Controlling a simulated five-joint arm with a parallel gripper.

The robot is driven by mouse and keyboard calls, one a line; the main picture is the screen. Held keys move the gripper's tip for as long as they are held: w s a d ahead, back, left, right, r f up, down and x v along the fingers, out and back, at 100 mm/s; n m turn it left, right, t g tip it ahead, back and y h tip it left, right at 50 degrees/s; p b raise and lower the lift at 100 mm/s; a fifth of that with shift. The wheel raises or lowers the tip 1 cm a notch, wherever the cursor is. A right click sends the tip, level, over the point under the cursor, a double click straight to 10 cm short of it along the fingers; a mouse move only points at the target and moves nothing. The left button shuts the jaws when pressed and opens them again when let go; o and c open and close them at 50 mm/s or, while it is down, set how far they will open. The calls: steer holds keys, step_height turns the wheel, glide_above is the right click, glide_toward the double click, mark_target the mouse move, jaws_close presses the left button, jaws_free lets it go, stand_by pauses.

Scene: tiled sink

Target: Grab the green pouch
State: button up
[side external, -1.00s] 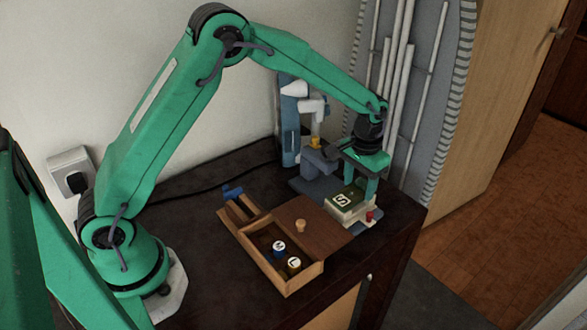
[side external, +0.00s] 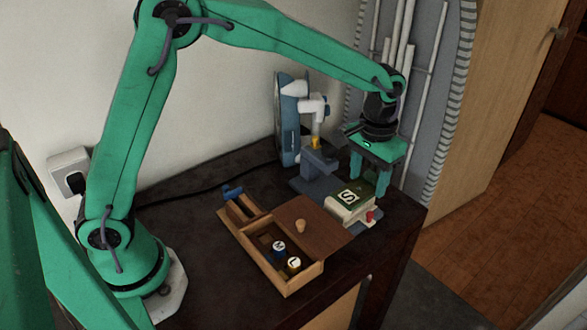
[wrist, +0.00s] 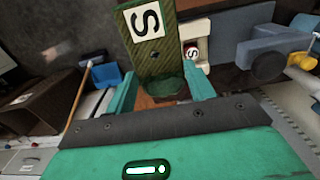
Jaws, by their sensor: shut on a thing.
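The green pouch (side external: 362,188) has a white label with a black S. In the side external view it is at the right of the dark worktop, by a cream block (side external: 352,214). In the wrist view the pouch (wrist: 157,55) stands between the two green fingers of my gripper (wrist: 163,78). In the side external view my gripper (side external: 368,187) points down just behind the label and is shut on the pouch. The finger contact is partly hidden there. I cannot tell whether the pouch is clear of its support.
A wooden box (side external: 282,277) with small labelled bottles and a brown lid (side external: 312,228) stands left of the pouch. A blue and white device (side external: 290,115) stands behind. A small red item (side external: 371,216) is beside the cream block. The worktop's right edge is close.

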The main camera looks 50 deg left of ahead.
mark_target(368, 197)
steer(key=shift+s+d+r, duration=1.15)
steer(key=shift+s+d, duration=0.15)
steer(key=shift+d, duration=0.15)
steer(key=shift+a, duration=0.1)
